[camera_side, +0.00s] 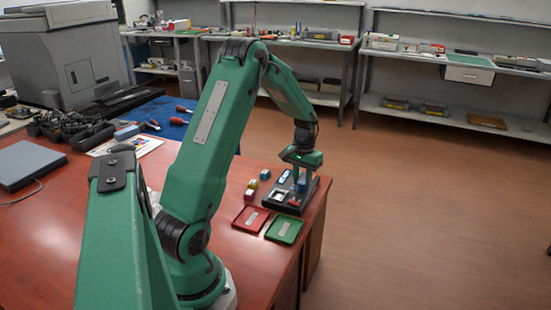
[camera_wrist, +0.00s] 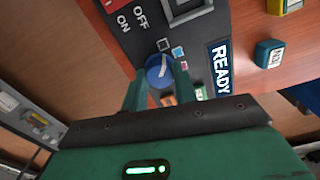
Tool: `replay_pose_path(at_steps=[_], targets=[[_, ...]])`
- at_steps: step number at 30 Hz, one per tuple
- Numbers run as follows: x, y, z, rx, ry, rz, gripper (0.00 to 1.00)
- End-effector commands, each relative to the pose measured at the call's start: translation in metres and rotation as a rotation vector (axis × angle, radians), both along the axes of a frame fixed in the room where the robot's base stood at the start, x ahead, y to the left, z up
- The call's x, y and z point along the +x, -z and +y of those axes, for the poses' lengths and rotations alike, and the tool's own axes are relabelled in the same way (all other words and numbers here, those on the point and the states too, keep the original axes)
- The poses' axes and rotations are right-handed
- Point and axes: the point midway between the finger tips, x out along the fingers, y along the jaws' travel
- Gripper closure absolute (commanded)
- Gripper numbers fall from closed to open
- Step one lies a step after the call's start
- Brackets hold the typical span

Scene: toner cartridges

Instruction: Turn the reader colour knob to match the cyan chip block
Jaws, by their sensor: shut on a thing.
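The reader (camera_side: 283,199) is a black box near the table's right edge. From the side my gripper (camera_side: 301,178) stands over the reader. The cyan chip block (camera_wrist: 269,53), with a white label, sits on the table beside the reader.
A yellow block (camera_side: 252,184) and a pink block (camera_side: 248,195) stand left of the reader. A red tray (camera_side: 251,219) and a green tray (camera_side: 284,230) lie in front. The reader has ON/OFF lettering and a READY sign (camera_wrist: 220,68).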

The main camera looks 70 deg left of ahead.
Motion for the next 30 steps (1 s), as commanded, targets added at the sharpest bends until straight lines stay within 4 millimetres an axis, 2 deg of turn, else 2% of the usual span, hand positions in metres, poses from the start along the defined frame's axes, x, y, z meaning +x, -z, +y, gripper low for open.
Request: replay_pose_path(at_steps=[18,30], targets=[[0.0004,-0.0010,0.0001,0.000,0.448,-0.001,0.94],[0.0005,-0.0012,0.0002,0.002,0.529,-0.001,0.94]])
